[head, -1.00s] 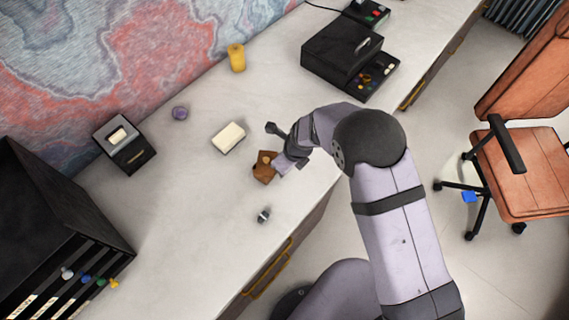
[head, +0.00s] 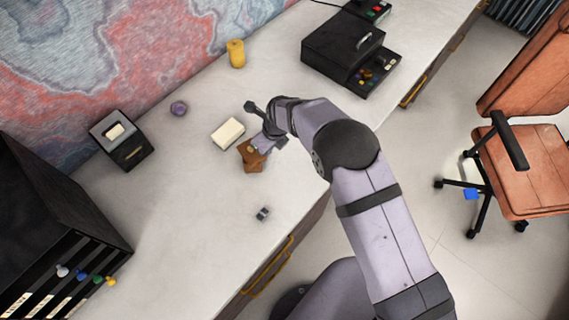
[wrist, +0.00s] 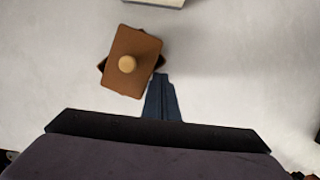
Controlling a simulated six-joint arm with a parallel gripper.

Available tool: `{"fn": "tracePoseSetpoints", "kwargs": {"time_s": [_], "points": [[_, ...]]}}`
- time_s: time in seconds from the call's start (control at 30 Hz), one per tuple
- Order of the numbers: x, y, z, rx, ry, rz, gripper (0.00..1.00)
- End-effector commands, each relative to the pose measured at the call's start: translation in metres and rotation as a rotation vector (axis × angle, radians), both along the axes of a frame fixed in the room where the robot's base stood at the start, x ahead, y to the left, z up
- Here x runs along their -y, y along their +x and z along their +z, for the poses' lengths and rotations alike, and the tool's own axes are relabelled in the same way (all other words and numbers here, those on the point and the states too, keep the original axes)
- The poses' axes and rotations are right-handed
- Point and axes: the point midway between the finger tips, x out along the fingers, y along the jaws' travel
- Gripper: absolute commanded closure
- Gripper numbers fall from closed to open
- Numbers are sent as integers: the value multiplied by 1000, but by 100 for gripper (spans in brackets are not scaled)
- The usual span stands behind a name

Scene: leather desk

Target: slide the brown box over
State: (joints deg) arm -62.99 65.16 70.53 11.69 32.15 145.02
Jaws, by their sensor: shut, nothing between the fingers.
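The brown box (head: 246,160) sits on the pale desk top, just below the cream block in the head view. In the wrist view the brown box (wrist: 122,82) shows from above, with a light round knob on its lid. The lid is turned askew to the body, whose dark corners stick out beneath. My gripper (wrist: 162,76) is shut and empty, its fingertips right at the box's lower right side, touching or nearly so. In the head view my gripper (head: 260,148) is beside the box and partly covers it.
The cream block (head: 228,134) lies close beyond the box. A purple round thing (head: 179,108), a yellow cup-like thing (head: 236,54) and a black box (head: 122,140) stand farther off. A small dark item (head: 262,214) lies nearer the front edge. The desk left of the box is clear.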

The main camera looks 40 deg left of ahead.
Motion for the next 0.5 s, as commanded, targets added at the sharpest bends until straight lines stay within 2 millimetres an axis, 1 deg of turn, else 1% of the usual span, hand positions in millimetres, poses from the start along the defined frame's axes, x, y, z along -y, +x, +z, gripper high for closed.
{"fn": "tracePoseSetpoints", "kwargs": {"time_s": [0.03, 0.2, 0.27, 0.37, 0.5], "points": [[-9, 0, -6, 2, 4, 3, 100], [-31, 1, -7, 3, 4, 2, 100], [-37, 1, -6, 3, 3, 1, 100], [-38, 1, 0, 1, 0, 0, 100], [-37, 1, 0, 1, 0, 0, 100]]}}
